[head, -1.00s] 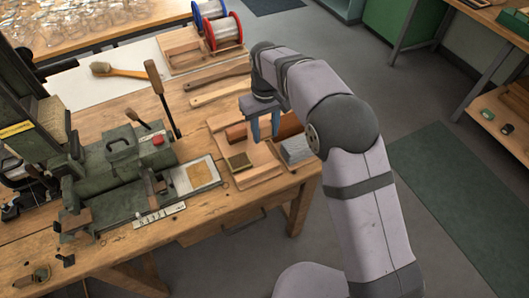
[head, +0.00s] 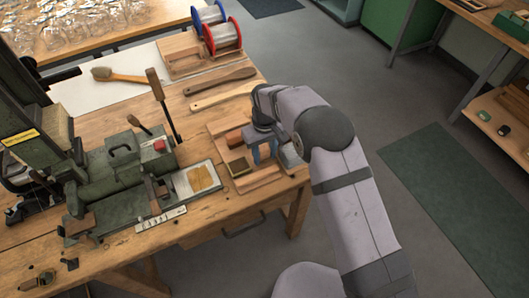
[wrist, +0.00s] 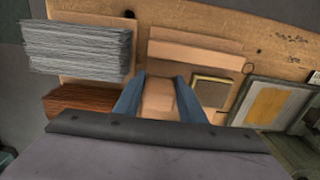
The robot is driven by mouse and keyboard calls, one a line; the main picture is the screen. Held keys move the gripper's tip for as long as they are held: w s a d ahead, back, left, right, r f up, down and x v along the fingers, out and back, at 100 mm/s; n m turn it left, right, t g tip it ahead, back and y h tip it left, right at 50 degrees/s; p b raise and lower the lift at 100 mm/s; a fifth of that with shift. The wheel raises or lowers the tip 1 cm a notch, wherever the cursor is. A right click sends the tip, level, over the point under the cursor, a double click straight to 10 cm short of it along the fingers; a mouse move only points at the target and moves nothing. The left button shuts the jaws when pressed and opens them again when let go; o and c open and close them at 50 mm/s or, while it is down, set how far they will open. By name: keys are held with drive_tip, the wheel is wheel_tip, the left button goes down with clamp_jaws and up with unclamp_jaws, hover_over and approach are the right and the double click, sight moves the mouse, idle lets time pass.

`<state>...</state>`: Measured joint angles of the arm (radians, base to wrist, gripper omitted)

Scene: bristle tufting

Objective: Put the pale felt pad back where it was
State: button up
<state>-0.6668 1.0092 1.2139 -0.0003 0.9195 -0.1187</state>
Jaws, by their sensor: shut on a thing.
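My gripper (head: 263,156) is low over the right part of the wooden tray (head: 217,127). In the wrist view its two blue fingers (wrist: 158,98) are shut on a pale tan block, which appears to be the pale felt pad (wrist: 158,92). The fingers largely hide the pad in the head view. I cannot tell whether it touches the tray floor. A grey bristle bundle (wrist: 78,47) and a reddish-brown bristle bundle (wrist: 78,102) lie to one side of the fingers.
The green machine (head: 125,160) stands left of the tray, with a plate bearing a golden patch (head: 200,178). Wooden brush handles (head: 220,80) and wire spools (head: 222,38) lie behind. The bench's front edge is close to the tray.

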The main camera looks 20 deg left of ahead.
sight(265, 150)
drive_tip(key=shift+f, duration=0.1)
drive_tip(key=shift+f, duration=0.15)
drive_tip(key=o, duration=0.9)
drive_tip(key=shift+c, duration=0.2)
wheel_tip(265, 150, up, 12)
drive_tip(key=b, duration=0.3)
drive_tip(key=shift+r, duration=0.25)
